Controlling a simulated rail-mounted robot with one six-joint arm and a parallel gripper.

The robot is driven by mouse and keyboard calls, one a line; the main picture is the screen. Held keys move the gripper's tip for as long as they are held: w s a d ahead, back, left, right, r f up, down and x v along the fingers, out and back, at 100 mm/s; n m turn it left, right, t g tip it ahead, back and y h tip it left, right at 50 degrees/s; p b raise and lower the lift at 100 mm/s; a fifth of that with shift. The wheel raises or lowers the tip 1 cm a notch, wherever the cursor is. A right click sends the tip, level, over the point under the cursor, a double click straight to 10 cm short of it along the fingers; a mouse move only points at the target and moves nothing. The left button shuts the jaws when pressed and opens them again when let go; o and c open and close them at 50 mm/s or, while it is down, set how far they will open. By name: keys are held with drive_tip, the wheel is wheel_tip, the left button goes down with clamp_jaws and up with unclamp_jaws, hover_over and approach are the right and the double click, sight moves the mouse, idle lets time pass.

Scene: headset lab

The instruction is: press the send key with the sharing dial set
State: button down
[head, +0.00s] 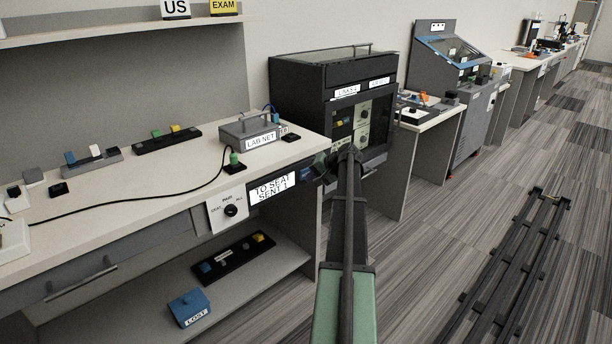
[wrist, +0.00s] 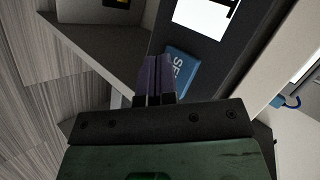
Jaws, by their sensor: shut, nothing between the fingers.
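The blue send key (wrist: 184,66) shows in the wrist view, its lettering partly hidden by my fingers. My gripper (wrist: 156,70) is shut and empty; its purple fingertips overlap the key's left edge in that view. I cannot tell whether they touch it. In the head view my gripper (head: 318,169) is at the desk's front right corner and hides most of the key. The sharing dial (head: 231,211) is a black knob on a white plate marked PAIR at the top, with smaller words at the sides. Its exact pointing is too small to tell. The display (head: 272,188) reads "TO SEAT SENT 1".
A grey LAB NET box (head: 254,132) and a green-topped plug (head: 234,160) with a black cable are on the desk (head: 150,180). A dark cabinet (head: 300,90) stands behind my arm. A blue lidded box (head: 188,308) sits on the lower shelf. A black rail (head: 515,255) lies on the floor.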

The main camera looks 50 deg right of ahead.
drive_tip(key=shift+s+a, duration=0.1)
drive_tip(key=shift+s, duration=0.4)
drive_tip(key=s, duration=0.5)
drive_tip(key=shift+a, duration=0.3)
idle(0.4)
